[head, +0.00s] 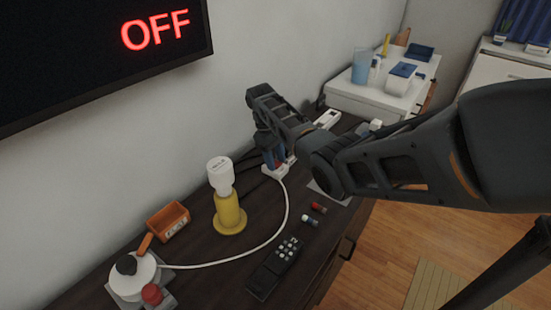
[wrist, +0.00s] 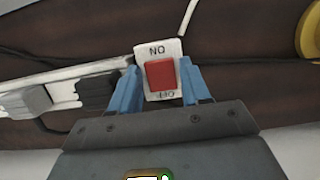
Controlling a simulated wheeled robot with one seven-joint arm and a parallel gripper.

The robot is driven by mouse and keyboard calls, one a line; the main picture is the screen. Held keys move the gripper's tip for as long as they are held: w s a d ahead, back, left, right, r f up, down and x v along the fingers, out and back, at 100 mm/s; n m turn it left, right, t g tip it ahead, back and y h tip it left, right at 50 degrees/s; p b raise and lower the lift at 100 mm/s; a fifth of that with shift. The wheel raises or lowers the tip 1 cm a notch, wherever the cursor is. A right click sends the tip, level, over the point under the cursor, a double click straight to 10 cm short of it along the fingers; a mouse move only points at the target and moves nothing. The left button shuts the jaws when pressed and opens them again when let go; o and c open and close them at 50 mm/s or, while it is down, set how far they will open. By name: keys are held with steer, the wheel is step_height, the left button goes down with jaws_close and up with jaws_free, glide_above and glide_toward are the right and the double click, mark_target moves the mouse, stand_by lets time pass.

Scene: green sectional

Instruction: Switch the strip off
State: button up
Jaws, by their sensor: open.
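The white power strip (wrist: 62,87) runs along the dark tabletop, with a grey plug and a black plug in it in the wrist view. At its end sits a red rocker switch (wrist: 160,75) between ON and OFF markings that appear upside down; OFF is nearer my gripper's body. I cannot tell which side of the rocker is pressed. My gripper (wrist: 159,66) is open, with one blue finger on each side of the switch; contact is unclear. In the head view my gripper (head: 270,152) points down at the strip's near end (head: 275,172). A wall screen (head: 110,50) shows red OFF.
A white cable (head: 250,255) curves from the strip to a white round device (head: 135,275) at lower left. A white-topped yellow stand (head: 229,212), an orange box (head: 168,221) and a black remote (head: 273,268) stand nearby. A white cabinet (head: 365,101) is behind.

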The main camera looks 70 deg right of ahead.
steer(key=shift+r, duration=0.15)
steer(key=v, duration=0.7)
steer(key=shift+r, duration=0.25)
stand_by(0.3)
